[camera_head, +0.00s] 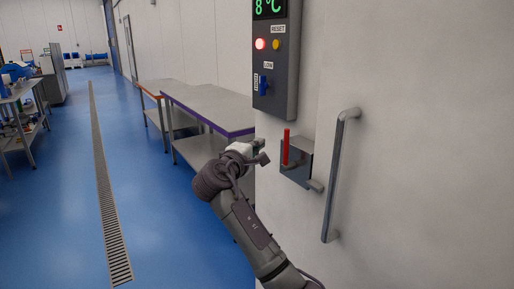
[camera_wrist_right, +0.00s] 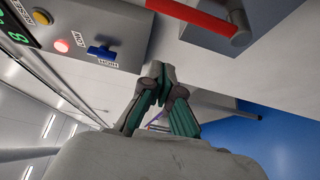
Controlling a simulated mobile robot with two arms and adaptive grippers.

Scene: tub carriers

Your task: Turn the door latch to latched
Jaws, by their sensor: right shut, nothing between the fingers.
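The door latch has a red handle (camera_head: 286,147) that stands upright on a grey metal plate (camera_head: 297,165) on the white wall. In the right wrist view the red handle (camera_wrist_right: 195,15) shows at the top, joined to a grey pivot (camera_wrist_right: 238,28). My right gripper (camera_head: 262,150) is just left of the latch, apart from the handle. In the right wrist view the right gripper (camera_wrist_right: 158,72) has its fingertips together, with nothing between them. My left gripper is not in view.
A grey control box (camera_head: 278,60) with lights and a blue switch hangs above the latch. A long vertical door handle (camera_head: 335,180) stands to its right. Steel tables (camera_head: 205,105) are behind my arm. Blue floor (camera_head: 160,220) is open to the left.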

